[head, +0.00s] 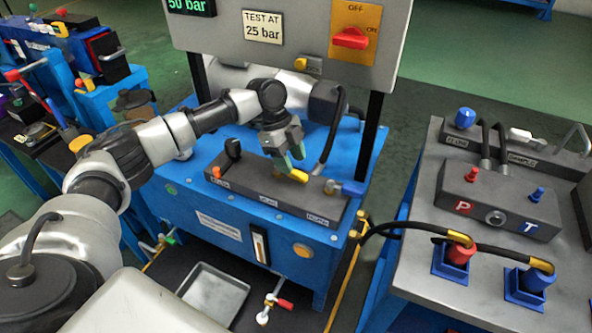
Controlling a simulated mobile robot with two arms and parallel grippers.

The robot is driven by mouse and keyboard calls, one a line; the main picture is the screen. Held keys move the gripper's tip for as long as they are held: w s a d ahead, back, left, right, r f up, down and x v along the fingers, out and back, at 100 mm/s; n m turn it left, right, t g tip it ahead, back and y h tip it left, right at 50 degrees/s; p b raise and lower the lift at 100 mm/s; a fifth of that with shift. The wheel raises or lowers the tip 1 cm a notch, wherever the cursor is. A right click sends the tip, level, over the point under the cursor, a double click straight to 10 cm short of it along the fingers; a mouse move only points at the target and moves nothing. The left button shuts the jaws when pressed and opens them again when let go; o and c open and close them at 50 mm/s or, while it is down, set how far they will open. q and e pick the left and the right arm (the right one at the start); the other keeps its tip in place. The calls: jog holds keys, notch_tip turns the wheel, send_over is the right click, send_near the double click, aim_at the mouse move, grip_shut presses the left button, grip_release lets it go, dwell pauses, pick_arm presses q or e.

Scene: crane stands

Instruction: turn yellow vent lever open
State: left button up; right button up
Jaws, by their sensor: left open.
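The yellow vent lever (298,176) sits on a long dark manifold block (263,190) on top of the blue power unit (185,190). My left gripper (293,157) points down just above and behind the lever, with its greenish fingertips apart. The fingers partly cover the lever's far end. I cannot tell whether a fingertip touches it. Nothing shows between the fingers. My right gripper is not in view.
A grey panel with a red switch (350,39) stands behind. Black hoses (400,227) run to the right-hand stand. A grey tray (213,293) lies in front.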

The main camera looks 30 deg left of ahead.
aim_at(297, 172)
pick_arm(q)
jog(key=shift+x, duration=1.7)
grip_shut()
